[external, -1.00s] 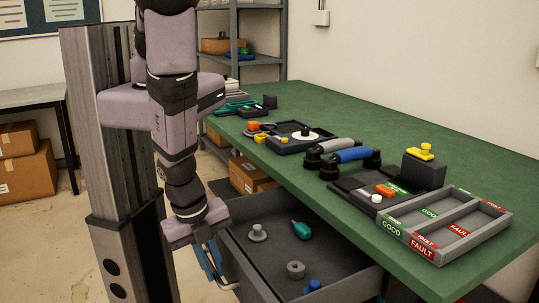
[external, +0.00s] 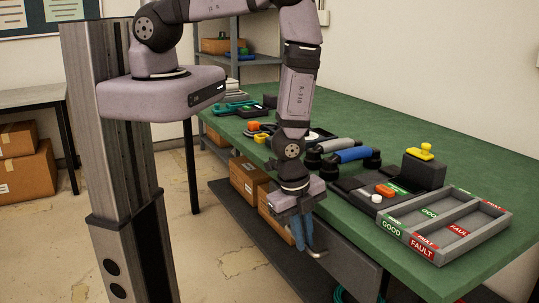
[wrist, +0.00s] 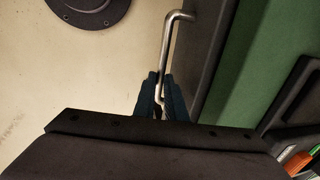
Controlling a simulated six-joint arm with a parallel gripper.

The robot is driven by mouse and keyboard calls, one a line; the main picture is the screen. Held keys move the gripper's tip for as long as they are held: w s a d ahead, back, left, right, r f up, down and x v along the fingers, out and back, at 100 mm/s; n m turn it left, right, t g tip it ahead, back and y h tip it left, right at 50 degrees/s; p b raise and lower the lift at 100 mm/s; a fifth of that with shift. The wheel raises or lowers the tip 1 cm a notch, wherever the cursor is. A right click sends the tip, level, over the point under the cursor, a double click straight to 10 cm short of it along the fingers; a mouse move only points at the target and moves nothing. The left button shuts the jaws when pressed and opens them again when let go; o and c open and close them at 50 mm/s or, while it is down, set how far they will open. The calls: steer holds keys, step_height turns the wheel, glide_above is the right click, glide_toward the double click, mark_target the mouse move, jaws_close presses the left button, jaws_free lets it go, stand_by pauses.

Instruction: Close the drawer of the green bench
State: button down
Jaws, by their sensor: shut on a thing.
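The green bench (external: 300,90) has its drawer (external: 355,266) pushed in under the top. Its grey front shows below the bench edge and its inside is not visible. My gripper (external: 306,242) is at the drawer front, its blue fingers pointing down and shut on the metal handle (external: 319,256). In the wrist view the bent handle (wrist: 167,50) runs down between the fingers (wrist: 160,100), beside the dark drawer front (wrist: 205,55) and the green bench top (wrist: 260,45). I cannot tell whether a small gap is left at the drawer.
On the bench stand a grey sorting tray (external: 445,225) marked GOOD and FAULT, a dark box with a yellow button (external: 424,170), and handsets, one of them blue (external: 355,154). Cardboard boxes (external: 250,180) stand on the shelf below.

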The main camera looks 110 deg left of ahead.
mark_target(317, 249)
steer(key=shift+w+a, duration=0.95)
steer(key=shift+w, duration=0.15)
steer(key=c, duration=1.8)
jaws_free()
steer(key=shift+a, duration=0.1)
steer(key=s+d+b, duration=0.2)
steer(key=s+d, duration=1.9)
steer(key=shift+s+d+r, duration=0.1)
steer(key=shift+s+d, duration=0.15)
steer(key=shift+s, duration=0.05)
